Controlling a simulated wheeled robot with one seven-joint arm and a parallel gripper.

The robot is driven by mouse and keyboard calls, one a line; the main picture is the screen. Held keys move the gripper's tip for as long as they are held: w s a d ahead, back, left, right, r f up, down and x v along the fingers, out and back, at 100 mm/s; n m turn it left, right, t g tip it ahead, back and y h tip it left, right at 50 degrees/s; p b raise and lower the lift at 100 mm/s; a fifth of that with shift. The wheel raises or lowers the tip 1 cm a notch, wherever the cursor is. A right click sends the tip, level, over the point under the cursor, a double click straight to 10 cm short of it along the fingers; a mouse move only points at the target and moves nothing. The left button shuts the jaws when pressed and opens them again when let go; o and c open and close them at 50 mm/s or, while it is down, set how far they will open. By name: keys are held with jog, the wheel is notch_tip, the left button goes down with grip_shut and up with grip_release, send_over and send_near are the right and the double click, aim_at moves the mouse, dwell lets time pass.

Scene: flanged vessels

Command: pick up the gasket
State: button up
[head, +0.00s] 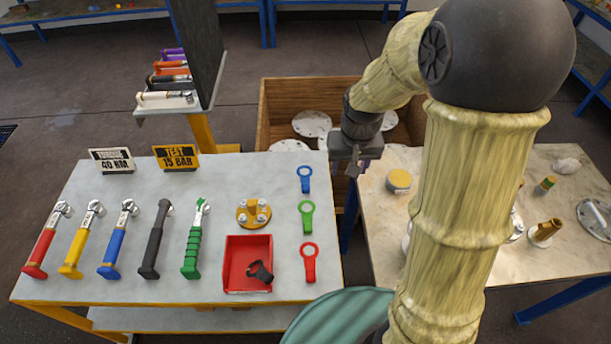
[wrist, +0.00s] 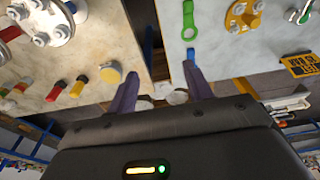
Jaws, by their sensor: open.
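Ring-shaped pieces with tabs that look like gaskets lie on the left table's right side in the head view: blue (head: 305,178), green (head: 307,217) and red (head: 310,262). A black ringed piece (head: 261,272) lies in the red tray (head: 235,250). I cannot tell which one is the task's gasket. My gripper (head: 358,165) is open, apart from all of them, over the gap between the tables. In the wrist view its purple fingers (wrist: 161,88) are spread with nothing between them. The blue piece (wrist: 193,56) shows partly, beyond the right finger, with the green piece (wrist: 189,20) past it.
Several wrenches (head: 122,238) lie on the left table beside a yellow flange (head: 253,212). Two signs (head: 176,157) stand at its back edge. A wooden crate (head: 290,95) holds white discs. The right table (head: 376,260) carries a yellow-topped disc (head: 398,180) and fittings. My arm hides part of it.

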jog(key=g+b, duration=0.2)
send_over(306, 186)
notch_tip(306, 186, down, 10)
jog(key=shift+s+d+r, duration=0.1)
jog(key=shift+s+d, duration=0.05)
jog(key=shift+d, duration=0.2)
notch_tip(306, 186, down, 12)
jog(key=p, duration=0.2)
jog(key=shift+p, duration=0.35)
jog(key=shift+a+f+p, duration=0.2)
jog(key=shift+f+p, duration=0.3)
jog(key=shift+f, duration=0.15)
jog(key=shift+a+f+p, duration=0.2)
jog(key=shift+f+p, duration=0.5)
jog(key=shift+f, duration=1.35)
